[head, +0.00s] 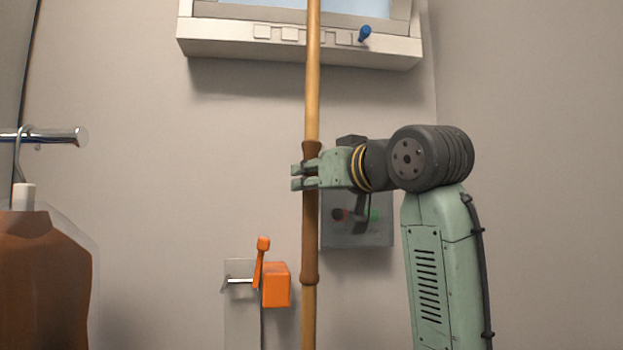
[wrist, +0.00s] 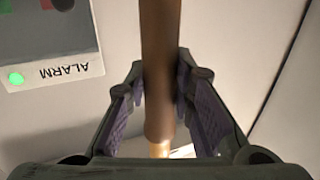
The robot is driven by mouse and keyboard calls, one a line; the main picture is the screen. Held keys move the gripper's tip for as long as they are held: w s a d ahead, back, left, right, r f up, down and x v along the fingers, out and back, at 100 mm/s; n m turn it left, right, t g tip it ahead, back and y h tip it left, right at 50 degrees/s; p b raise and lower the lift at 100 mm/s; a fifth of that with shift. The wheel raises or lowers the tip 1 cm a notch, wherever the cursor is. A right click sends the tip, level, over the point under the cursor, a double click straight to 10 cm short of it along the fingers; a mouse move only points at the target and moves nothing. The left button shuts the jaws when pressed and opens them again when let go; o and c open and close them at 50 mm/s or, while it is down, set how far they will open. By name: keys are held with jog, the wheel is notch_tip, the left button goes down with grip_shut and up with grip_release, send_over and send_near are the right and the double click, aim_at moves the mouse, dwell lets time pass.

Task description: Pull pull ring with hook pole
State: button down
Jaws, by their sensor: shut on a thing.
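The hook pole (head: 313,85) is a long light-wood rod with a dark brown grip section (head: 310,235). It stands almost upright, its top leaning slightly right. Both its ends are outside the head view, so its hook is hidden. My gripper (head: 306,177) is shut on the upper part of the brown grip, coming from the right. In the wrist view the brown grip (wrist: 160,60) runs between the two fingers. I see no pull ring in either view.
A grey alarm box (head: 345,235) is behind my gripper. An orange lever block (head: 276,286) is lower left. A metal rail (head: 60,136) with a brown covered garment (head: 45,280) is at left.

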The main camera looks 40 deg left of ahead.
jog(key=shift+s+d+f+b, duration=0.3)
jog(key=shift+s+d+b, duration=0.2)
jog(key=shift+d, duration=0.1)
jog(key=shift+s+d+f+b, duration=0.35)
jog(key=shift+s+d+b, duration=0.2)
jog(key=shift+d, duration=0.1)
jog(key=shift+s+d+f+b, duration=0.3)
jog(key=shift+s+d+b, duration=0.2)
jog(key=shift+d, duration=0.1)
dwell(0.6)
